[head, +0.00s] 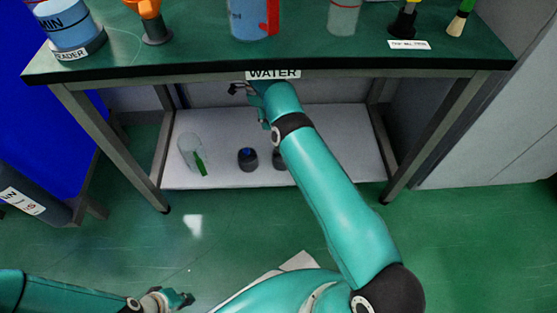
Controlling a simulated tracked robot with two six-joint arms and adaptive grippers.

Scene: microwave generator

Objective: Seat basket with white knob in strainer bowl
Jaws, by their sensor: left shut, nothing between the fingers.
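I cannot make out a basket with a white knob or a strainer bowl in the head view. My left gripper (180,299) is low at the bottom left, over the green floor, shut and empty, well away from the table. My right arm reaches up across the middle. Its gripper (243,90) is at the table's front edge, just under the WATER label. It is small and partly hidden by its own wrist, so its opening is unclear.
The green table (200,50) holds a blue container (72,24), an orange item (151,14), a blue-and-red container (250,16) and a clear cup (343,17). The white lower shelf (330,135) holds a clear glass (187,148) and dark jars (248,159).

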